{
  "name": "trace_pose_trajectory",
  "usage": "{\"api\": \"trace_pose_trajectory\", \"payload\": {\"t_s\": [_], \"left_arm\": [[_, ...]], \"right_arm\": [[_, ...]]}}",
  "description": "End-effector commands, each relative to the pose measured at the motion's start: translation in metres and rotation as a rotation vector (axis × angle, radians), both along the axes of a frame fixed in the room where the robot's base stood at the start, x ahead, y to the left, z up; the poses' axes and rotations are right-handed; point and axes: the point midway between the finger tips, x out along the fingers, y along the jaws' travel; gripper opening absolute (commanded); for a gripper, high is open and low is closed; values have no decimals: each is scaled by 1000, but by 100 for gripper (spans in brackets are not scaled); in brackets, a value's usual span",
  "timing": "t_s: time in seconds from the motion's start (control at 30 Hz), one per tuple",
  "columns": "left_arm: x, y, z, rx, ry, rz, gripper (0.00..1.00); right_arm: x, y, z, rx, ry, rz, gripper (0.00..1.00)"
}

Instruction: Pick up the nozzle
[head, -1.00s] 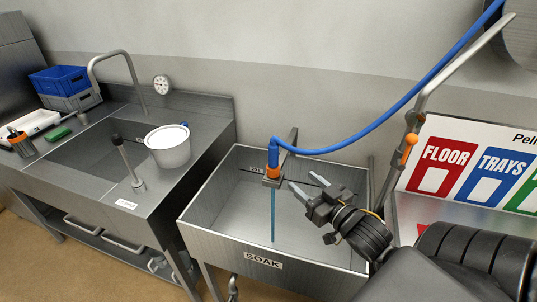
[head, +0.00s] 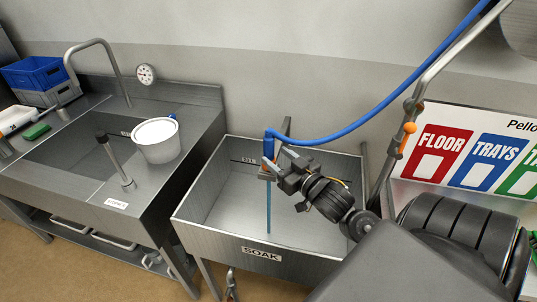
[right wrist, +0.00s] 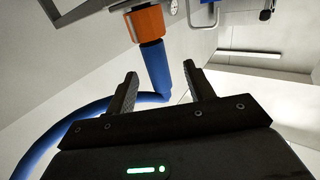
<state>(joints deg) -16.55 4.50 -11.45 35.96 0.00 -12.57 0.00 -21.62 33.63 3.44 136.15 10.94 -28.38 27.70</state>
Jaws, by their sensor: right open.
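The nozzle (head: 268,150) has a blue upper end joined to the blue hose and an orange collar. In the right wrist view, the orange collar (right wrist: 147,24) is ahead of the open right gripper (right wrist: 161,78). The blue section appears between the fingers with gaps at both sides; I cannot tell its depth. My left gripper is out of view.
The SOAK sink (head: 215,228) has raised metal walls. The blue hose (head: 370,115) arches up to the right beside a metal pipe (head: 412,105). A white bucket (head: 157,142) stands on the left sink counter. A sign board (head: 480,155) is at the right.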

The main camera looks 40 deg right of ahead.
Motion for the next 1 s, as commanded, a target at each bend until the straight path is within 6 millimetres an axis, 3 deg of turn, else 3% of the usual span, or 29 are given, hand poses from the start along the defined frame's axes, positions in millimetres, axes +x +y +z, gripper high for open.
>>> {"api": "trace_pose_trajectory", "payload": {"t_s": [0.13, 0.3, 0.6, 1.0], "left_arm": [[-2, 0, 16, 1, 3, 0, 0], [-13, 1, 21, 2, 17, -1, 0], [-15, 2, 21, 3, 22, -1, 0], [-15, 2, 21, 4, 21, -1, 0]], "right_arm": [[22, -4, 3, -1, -1, -1, 53], [43, -5, 0, 0, -1, -1, 53], [48, -5, -2, 0, 0, 0, 53], [48, -5, -1, 0, -3, 1, 5]]}}
